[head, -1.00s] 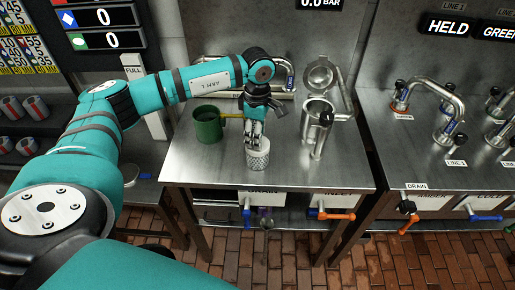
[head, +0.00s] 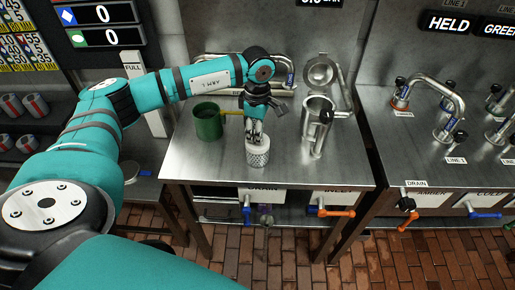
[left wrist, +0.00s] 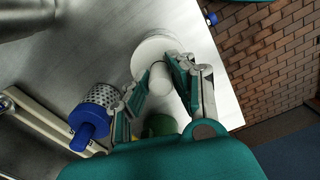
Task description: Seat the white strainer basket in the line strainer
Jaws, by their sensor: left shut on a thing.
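The white strainer basket (head: 258,156), perforated with a pale rim, is upright at the front middle of the steel bench. My left gripper (head: 255,130) comes down from above and is shut on its top knob. In the left wrist view the white basket top (left wrist: 150,48) and knob (left wrist: 160,78) show between the fingertips (left wrist: 168,72). I cannot tell whether the basket touches the bench. The steel line strainer (head: 316,122) stands to the right and slightly behind, with its round lid (head: 320,72) swung open above. My right gripper is not in view.
A blue-topped perforated basket (left wrist: 92,118) shows in the left wrist view. The bench's front edge is close to the white basket, with valve handles (head: 330,212) below. Bare steel lies front right.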

